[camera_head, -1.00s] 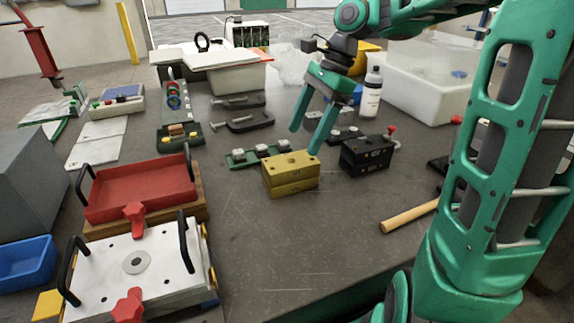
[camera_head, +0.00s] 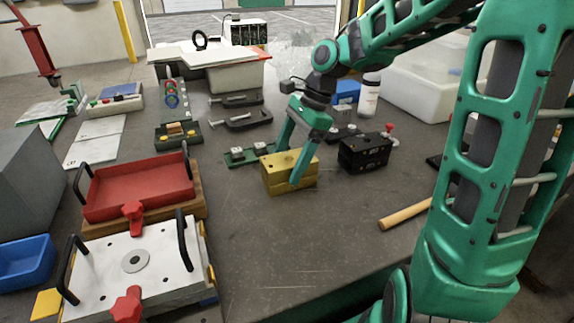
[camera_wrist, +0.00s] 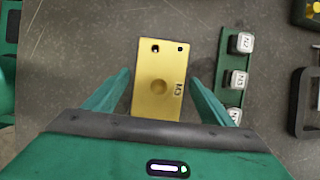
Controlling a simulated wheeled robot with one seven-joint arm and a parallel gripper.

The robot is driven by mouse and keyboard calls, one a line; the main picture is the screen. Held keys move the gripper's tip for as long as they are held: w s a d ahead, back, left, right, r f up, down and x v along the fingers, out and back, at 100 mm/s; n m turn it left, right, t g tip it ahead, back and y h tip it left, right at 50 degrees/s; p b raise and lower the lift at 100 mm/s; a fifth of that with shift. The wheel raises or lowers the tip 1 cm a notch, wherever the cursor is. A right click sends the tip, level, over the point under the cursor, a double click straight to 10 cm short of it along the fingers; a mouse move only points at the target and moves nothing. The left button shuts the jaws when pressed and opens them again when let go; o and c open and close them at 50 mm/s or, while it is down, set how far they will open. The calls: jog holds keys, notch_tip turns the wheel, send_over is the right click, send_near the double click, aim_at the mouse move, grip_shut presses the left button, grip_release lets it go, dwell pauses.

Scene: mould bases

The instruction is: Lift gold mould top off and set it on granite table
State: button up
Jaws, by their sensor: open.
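The gold mould (camera_head: 274,182) stands on the dark granite table (camera_head: 300,235) in the middle of the head view. A seam runs around its side between top and base. In the wrist view the gold mould top (camera_wrist: 157,88) shows from above, with two holes, a round dimple and a dark marking. My gripper (camera_head: 289,168) is open. Its fingers straddle the gold block, one in front of it and one behind. In the wrist view the fingers of my gripper (camera_wrist: 161,95) lie left and right of the block, with a gap on each side.
A black mould block (camera_head: 364,155) stands just right of the gold one. A green strip with white marked cubes (camera_head: 237,152) lies behind it. A wooden handle (camera_head: 405,215) lies front right, a red tray (camera_head: 140,188) left. The table in front is clear.

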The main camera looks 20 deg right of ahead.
jog(key=shift+c, duration=0.7)
jog(key=c, duration=1.5)
jog(key=shift+c, duration=1.1)
jog(key=shift+r, duration=0.15)
